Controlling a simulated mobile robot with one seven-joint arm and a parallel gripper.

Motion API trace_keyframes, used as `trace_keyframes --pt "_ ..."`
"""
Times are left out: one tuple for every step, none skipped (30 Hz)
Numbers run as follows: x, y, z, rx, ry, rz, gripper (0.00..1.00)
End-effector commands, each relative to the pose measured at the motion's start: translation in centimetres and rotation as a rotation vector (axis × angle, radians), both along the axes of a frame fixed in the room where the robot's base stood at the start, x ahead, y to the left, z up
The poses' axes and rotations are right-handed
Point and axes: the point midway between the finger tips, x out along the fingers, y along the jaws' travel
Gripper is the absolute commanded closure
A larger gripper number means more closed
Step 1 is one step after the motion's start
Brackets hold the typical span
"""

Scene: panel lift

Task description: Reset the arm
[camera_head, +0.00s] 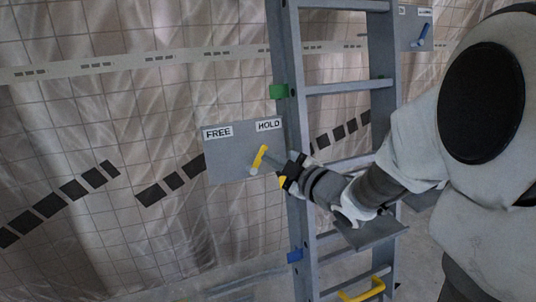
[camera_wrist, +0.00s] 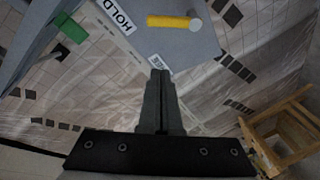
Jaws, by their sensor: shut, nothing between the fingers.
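A grey panel (camera_head: 228,167) with a FREE label (camera_head: 218,132) and a HOLD label (camera_head: 269,125) is fixed beside the ladder in the head view. Its yellow lever (camera_head: 259,158) leans up toward the HOLD side. The panel (camera_wrist: 188,48) and the yellow lever (camera_wrist: 168,22) also show at the top of the wrist view. My gripper (camera_head: 282,171) is just right of the lever in the head view. In the wrist view my gripper (camera_wrist: 161,73) has its fingers together and empty, with a visible gap in the picture between fingertips and lever.
A grey ladder (camera_head: 296,135) stands behind my forearm, with a green clip (camera_head: 278,91), a blue clip (camera_head: 295,255) and a yellow handle (camera_head: 362,289). Another panel with a blue lever (camera_head: 423,35) is at upper right. A wooden frame (camera_wrist: 283,130) stands right in the wrist view. Plastic sheeting hangs behind.

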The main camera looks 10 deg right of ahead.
Motion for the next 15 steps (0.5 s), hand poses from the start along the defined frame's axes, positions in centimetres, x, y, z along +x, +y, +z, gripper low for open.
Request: trace_keyframes --pt "0.0 -0.1 0.1 -0.002 0.004 -0.009 1.0" --pt "0.0 -0.2 0.2 -0.006 0.01 -0.02 1.0" --pt "0.0 -0.5 0.3 -0.01 0.021 -0.041 1.0" --pt "0.0 -0.8 0.5 -0.013 0.033 -0.061 1.0" --pt "0.0 -1.2 0.6 -0.016 0.048 -0.086 1.0" --pt "-0.1 -1.7 0.8 -0.02 0.072 -0.126 1.0" --pt "-0.2 -2.3 1.0 -0.021 0.091 -0.163 1.0" --pt "-0.4 -2.9 1.1 -0.022 0.115 -0.2 1.0" --pt "-0.7 -3.6 1.3 -0.017 0.146 -0.252 1.0" --pt "-1.1 -4.3 1.5 -0.014 0.172 -0.29 1.0" --pt "-1.4 -4.9 1.6 -0.007 0.197 -0.33 1.0" --pt "-2.1 -5.6 1.7 0.003 0.232 -0.38 1.0" --pt "-2.6 -6.2 1.8 0.015 0.258 -0.418 1.0" --pt "-3.2 -6.7 1.9 0.027 0.284 -0.454 1.0" --pt "-4.0 -7.3 1.9 0.043 0.321 -0.501 1.0"
